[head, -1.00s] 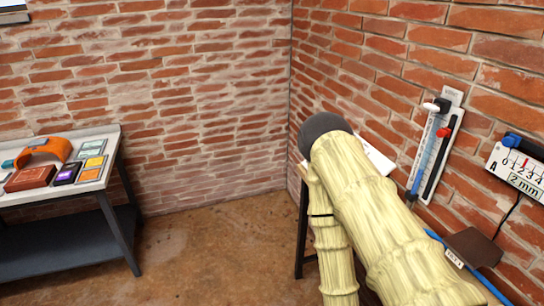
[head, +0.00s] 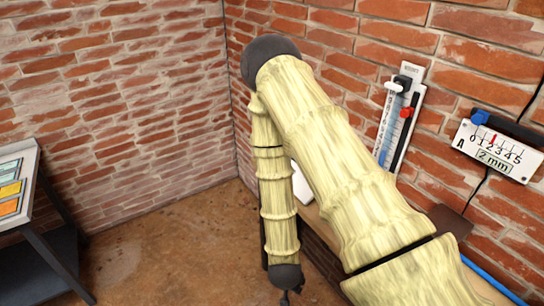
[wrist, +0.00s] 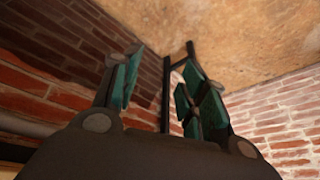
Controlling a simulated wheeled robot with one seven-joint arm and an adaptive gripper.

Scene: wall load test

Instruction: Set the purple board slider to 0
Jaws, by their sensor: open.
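I see no purple board in these frames. A white scale board (head: 499,149) marked A, 0 to 5 and 2 mm hangs on the right brick wall. It has a blue knob (head: 480,117) near its 0 end and a red pointer mark on its face. My gripper (wrist: 162,68) shows in the wrist view with its teal-padded fingers spread apart and nothing between them.
An upright gauge (head: 398,118) with a blue column and red, white and black parts hangs on the right wall, partly behind my arm. A bench (head: 28,220) with coloured cards stands at the left. Brown floor (head: 165,255) lies open between. My arm hides part of a wooden surface.

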